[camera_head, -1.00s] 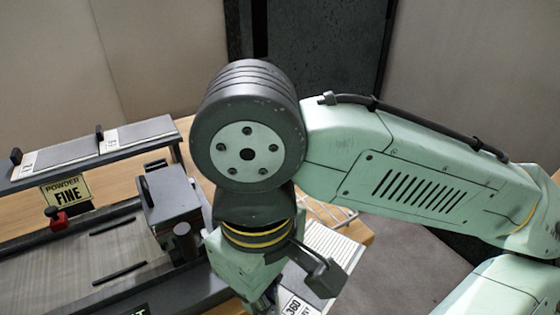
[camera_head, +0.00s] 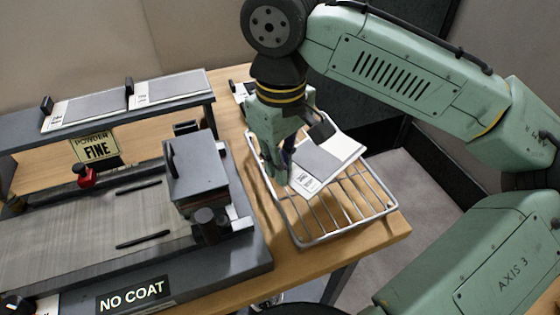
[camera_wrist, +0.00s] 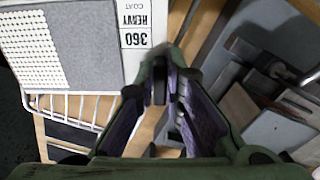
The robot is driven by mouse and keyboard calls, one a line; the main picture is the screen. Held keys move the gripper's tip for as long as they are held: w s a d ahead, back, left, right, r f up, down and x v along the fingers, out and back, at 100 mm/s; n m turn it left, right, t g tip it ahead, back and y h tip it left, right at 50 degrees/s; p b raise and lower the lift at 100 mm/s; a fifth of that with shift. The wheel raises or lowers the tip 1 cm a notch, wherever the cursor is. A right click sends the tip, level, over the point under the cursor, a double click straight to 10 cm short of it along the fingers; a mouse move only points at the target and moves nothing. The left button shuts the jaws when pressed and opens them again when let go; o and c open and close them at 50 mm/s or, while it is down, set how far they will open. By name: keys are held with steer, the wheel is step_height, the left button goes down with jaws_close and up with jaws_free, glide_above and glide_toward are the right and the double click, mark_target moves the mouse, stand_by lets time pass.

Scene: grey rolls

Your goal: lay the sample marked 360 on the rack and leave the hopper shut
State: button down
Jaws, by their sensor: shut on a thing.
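The sample marked 360 (camera_head: 322,163), a white card with a grey panel, is over the back part of the wire rack (camera_head: 322,238). It looks tilted, and I cannot tell whether it touches the wires. Its 360 and "HEAVY COAT" label shows in the wrist view (camera_wrist: 135,38). My gripper (camera_head: 284,180) is shut on the card's labelled left edge; in the wrist view the fingers (camera_wrist: 160,95) come together beside that edge. The hopper (camera_head: 198,165), a dark grey box on the coating machine, looks shut with its top down.
The machine's bed (camera_head: 90,240) lies left of the rack, with a "NO COAT" sign (camera_head: 135,295) in front. A shelf (camera_head: 160,122) behind holds two other samples. A red knob (camera_head: 86,178) stands below it. The table edge is close right of the rack.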

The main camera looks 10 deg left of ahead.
steer(key=shift+w+a, duration=0.2)
steer(key=shift+w, duration=0.35)
steer(key=shift+w+a, duration=0.2)
steer(key=shift+w, duration=0.3)
steer(key=shift+w+f, duration=0.1)
steer(key=shift+f, duration=0.2)
steer(key=shift+f+p, duration=0.35)
steer(key=shift+f, duration=1.2)
steer(key=shift+f, duration=0.1)
steer(key=shift+f, duration=0.15)
steer(key=c, duration=1.7)
jaws_free()
step_height(320, 180, up, 13)
steer(key=shift+f+b, duration=0.2)
steer(key=shift+b, duration=0.2)
